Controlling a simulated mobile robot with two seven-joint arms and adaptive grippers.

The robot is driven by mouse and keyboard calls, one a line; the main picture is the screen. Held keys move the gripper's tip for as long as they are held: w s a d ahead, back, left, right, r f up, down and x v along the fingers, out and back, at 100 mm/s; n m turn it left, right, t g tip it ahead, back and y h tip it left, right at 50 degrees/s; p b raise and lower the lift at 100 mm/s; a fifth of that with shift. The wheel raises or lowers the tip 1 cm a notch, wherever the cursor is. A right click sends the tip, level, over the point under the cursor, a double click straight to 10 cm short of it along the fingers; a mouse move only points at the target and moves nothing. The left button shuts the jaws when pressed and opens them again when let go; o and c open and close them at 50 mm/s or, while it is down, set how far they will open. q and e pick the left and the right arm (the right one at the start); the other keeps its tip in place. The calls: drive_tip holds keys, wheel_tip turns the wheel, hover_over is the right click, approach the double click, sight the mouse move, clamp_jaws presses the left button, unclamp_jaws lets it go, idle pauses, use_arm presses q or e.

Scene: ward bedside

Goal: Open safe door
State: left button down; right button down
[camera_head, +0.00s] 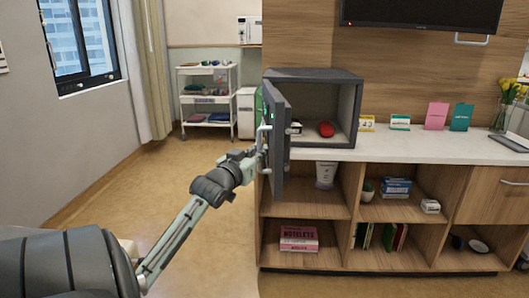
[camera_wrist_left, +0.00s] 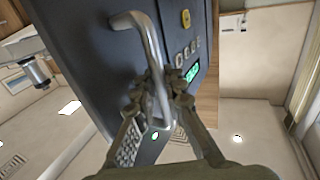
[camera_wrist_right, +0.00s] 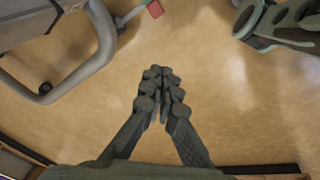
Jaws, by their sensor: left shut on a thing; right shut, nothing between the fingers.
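The dark grey safe (camera_head: 318,75) stands on the white counter. Its door (camera_head: 279,160) is swung well open at the left, seen nearly edge-on, so the inside shows. My left gripper (camera_head: 259,152) is at the door's outer face, shut on the silver bar handle (camera_wrist_left: 142,28). In the left wrist view, the fingers of that gripper (camera_wrist_left: 162,92) close around the bar, beside the keypad and green display (camera_wrist_left: 192,73). My right gripper (camera_wrist_right: 160,82) is shut and empty above the floor in the right wrist view; the head view does not show it.
A red object (camera_head: 326,129) lies inside the safe. Small boxes and cards (camera_head: 437,115) stand on the counter (camera_head: 400,146) to the right. Open shelves (camera_head: 305,205) are below. A white trolley (camera_head: 206,98) stands behind. The floor at left is clear.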

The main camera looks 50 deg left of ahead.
use_arm(q)
drive_tip(key=shift+d+f, duration=0.1)
drive_tip(key=shift+f, duration=0.2)
drive_tip(key=c, duration=1.9)
unclamp_jaws()
drive_tip(key=shift+o, duration=0.2)
drive_tip(key=shift+r, duration=0.3)
drive_tip(key=v, duration=1.2)
